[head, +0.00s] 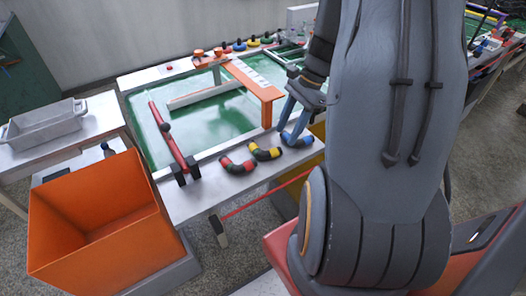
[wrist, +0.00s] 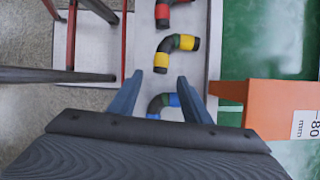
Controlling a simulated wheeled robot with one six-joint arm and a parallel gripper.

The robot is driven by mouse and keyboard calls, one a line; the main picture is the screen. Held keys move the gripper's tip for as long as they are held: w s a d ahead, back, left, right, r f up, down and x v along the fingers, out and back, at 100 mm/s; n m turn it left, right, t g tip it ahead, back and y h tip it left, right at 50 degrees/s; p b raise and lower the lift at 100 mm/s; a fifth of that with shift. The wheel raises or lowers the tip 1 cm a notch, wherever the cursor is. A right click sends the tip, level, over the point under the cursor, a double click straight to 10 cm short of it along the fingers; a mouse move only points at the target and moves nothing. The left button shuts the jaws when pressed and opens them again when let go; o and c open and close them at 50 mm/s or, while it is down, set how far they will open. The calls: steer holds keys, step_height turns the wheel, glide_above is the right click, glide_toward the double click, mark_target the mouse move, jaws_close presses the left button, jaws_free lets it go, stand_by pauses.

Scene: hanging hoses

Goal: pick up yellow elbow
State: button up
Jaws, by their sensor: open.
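The yellow elbow (head: 265,152) is a curved piece with dark ends. It lies on the pale front ledge of the table, between a red elbow and a blue elbow. In the wrist view the yellow elbow (wrist: 176,48) lies ahead of my fingertips, apart from them. My gripper (wrist: 160,78) is open and has nothing between its fingertips. The blue elbow (wrist: 163,102) shows below, between the finger bases in the picture. In the head view my gripper (head: 292,118) is above the ledge near the blue elbow (head: 297,139), and my arm hides part of the table.
The red elbow (head: 238,165) lies left of the yellow one. An orange bracket (head: 258,82), marked in mm, stands behind. A red bar (head: 172,140) with black feet stands to the left. An orange bin (head: 95,225) is at the front left. A green tray surface (head: 150,110) lies behind.

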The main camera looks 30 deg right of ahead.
mark_target(279, 148)
steer(key=p+x, duration=0.1)
steer(key=x, duration=0.5)
steer(key=shift+a+f, duration=0.1)
steer(key=shift+f, duration=0.1)
steer(key=shift+c, duration=0.4)
jaws_close()
